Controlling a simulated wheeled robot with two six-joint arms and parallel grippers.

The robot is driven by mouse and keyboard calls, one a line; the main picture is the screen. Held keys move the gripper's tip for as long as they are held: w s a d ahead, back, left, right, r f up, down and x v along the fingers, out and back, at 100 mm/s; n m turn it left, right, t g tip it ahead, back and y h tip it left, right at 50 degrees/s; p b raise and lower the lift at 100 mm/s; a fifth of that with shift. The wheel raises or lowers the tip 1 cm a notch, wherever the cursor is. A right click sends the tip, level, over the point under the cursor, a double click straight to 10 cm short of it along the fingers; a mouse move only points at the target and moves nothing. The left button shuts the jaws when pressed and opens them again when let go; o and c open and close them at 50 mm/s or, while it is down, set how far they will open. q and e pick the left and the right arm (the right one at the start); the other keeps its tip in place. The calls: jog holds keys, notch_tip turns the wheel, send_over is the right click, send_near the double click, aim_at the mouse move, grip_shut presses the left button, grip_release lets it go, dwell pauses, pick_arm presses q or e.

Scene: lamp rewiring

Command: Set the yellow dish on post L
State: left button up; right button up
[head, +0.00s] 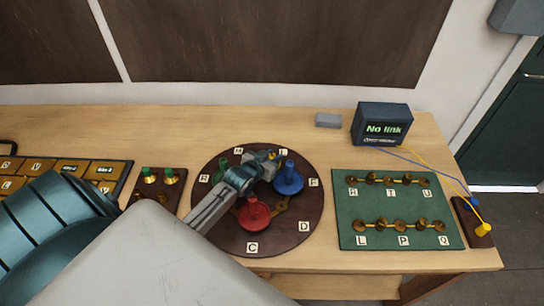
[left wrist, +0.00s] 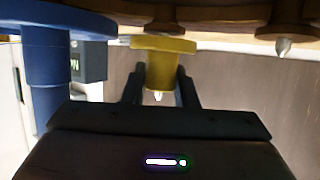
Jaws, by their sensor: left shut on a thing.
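The yellow dish (left wrist: 163,68) is between the two fingers of my left gripper (left wrist: 160,92), flange against or very near a brown post foot, with a pale pointed tip showing at its stem's end. In the head view a bit of the yellow dish (head: 272,155) shows beyond my left gripper (head: 262,164), at the back of the dark round board (head: 222,225). The L label (head: 283,153) of that board is just beside it. The gripper hides the post's foot in the head view. My right gripper is not in view.
A blue dish (head: 288,180) stands close right of my left gripper; it also shows in the left wrist view (left wrist: 48,70). A red dish (head: 254,214) is in front, a green one (head: 223,170) at left. A green terminal board (head: 398,207) lies right. A "No link" box (head: 382,127) stands behind.

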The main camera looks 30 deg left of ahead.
pick_arm(q)
jog(key=shift+f, duration=0.3)
jog(key=o, duration=1.1)
jog(key=shift+c, duration=0.2)
jog(key=shift+r, duration=0.1)
